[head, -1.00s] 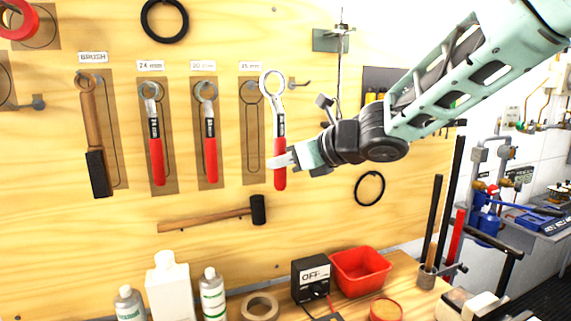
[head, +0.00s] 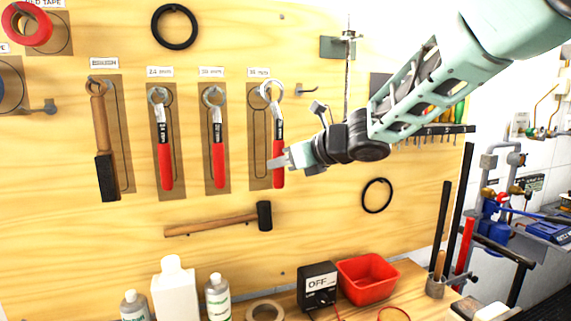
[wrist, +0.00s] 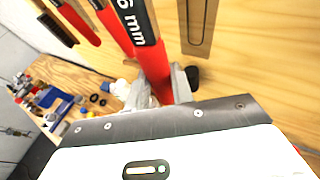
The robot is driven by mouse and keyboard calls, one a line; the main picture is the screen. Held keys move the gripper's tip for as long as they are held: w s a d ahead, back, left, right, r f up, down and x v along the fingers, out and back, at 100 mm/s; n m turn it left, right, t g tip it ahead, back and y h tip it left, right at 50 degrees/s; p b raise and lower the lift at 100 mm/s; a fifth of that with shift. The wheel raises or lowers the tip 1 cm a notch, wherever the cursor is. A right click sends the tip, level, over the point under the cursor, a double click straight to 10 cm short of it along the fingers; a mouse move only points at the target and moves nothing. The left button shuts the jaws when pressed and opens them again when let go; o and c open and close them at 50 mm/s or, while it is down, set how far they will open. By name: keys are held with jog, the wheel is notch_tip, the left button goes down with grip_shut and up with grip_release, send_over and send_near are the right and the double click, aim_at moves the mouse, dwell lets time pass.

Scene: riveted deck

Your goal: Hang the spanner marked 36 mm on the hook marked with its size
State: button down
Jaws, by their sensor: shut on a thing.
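The spanner (head: 278,130) has a bright ring end at the top and a red handle with a black label. In the wrist view, the label on the spanner (wrist: 134,22) reads "6 mm" with its start cut off. My gripper (head: 279,162) is shut on the lower red handle and holds the spanner upright, ring up, in front of the board. The ring overlaps the top of the outlined panel (head: 256,150) under a blurred size label (head: 259,72) that seems to read 36 mm. The hook there is hidden by the ring; I cannot tell whether the ring is around it.
Two similar red spanners (head: 165,150) (head: 218,150) and a brush (head: 105,150) hang to the left. A bare hook (head: 305,89) sticks out to the right of the ring. A hammer (head: 220,222) is below. Bottles (head: 175,290), a meter (head: 317,285) and a red bin (head: 367,278) stand on the bench.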

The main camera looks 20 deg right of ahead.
jog(key=shift+w+f+b, duration=0.2)
jog(key=shift+w+b, duration=0.05)
jog(key=shift+w, duration=0.65)
jog(key=shift+w+f+b, duration=0.15)
jog(key=shift+w+b, duration=0.05)
jog(key=shift+w, duration=0.7)
jog(key=shift+w+f+b, duration=0.2)
jog(key=shift+w+b, duration=0.05)
jog(key=shift+w, duration=0.65)
jog(key=c, duration=1.1)
grip_release()
jog(key=b+v, duration=0.2)
jog(key=v, duration=1.5)
jog(key=shift+s+d+r, duration=0.1)
jog(key=shift+s, duration=0.1)
